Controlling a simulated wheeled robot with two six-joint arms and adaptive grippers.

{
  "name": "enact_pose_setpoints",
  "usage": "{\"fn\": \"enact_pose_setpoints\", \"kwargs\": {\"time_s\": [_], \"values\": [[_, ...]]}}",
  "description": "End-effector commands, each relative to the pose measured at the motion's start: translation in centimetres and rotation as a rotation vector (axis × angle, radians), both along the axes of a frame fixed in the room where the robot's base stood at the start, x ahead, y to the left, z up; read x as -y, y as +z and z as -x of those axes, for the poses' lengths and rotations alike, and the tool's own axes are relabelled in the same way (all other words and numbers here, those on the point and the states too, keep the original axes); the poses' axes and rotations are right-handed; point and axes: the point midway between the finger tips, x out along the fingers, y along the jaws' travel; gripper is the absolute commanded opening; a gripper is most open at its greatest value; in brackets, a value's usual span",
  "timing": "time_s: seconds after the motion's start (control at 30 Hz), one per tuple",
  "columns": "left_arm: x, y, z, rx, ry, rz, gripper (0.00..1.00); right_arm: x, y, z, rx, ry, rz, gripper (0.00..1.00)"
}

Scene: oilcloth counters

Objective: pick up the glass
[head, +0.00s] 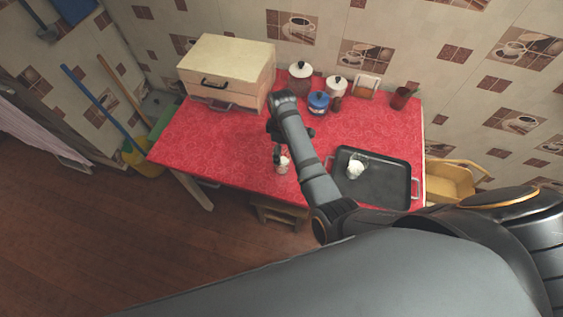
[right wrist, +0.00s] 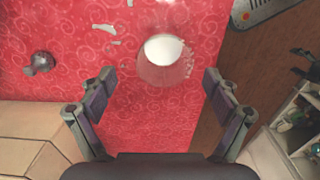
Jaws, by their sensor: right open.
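A clear glass with a white patch inside (right wrist: 165,60) stands on the red cloth in the right wrist view, near the counter edge. In the head view this seems to be the small glass (head: 283,164) by the front edge. My right gripper (right wrist: 160,77) is open, its fingers spread to either side below the glass in the picture, with nothing between them. In the head view my right arm reaches over the counter and partly hides that area. Another glass with white in it (head: 356,167) stands on the dark tray. My left gripper is not seen.
The dark tray (head: 388,186) lies on the right of the red counter (head: 215,147). A wooden drawer box (head: 228,62) is at the back left. A blue jar (head: 318,103), white-lidded jars (head: 336,86) and a brown cup (head: 401,97) stand along the back.

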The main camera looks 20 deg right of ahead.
Motion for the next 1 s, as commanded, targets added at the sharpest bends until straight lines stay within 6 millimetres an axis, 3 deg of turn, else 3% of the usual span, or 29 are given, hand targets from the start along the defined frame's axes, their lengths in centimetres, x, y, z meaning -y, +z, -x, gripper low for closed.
{"fn": "enact_pose_setpoints", "kwargs": {"time_s": [0.13,0.4,0.63,0.93,1.0], "values": [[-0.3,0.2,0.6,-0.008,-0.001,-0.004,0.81,0.1,-2.3,0.0,-0.001,-0.002,0.002,0.89],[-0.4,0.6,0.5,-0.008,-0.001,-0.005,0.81,0.0,-3.7,0.2,-0.003,-0.002,0.002,0.89],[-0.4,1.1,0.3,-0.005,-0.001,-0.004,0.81,-0.3,-7.6,0.6,-0.002,-0.003,0.002,0.89],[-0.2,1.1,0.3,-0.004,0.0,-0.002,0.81,-0.3,-8.3,0.6,0.001,-0.004,0.001,0.89],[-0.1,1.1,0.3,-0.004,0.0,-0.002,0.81,-0.3,-8.3,0.6,0.0,-0.004,0.001,0.79]]}}
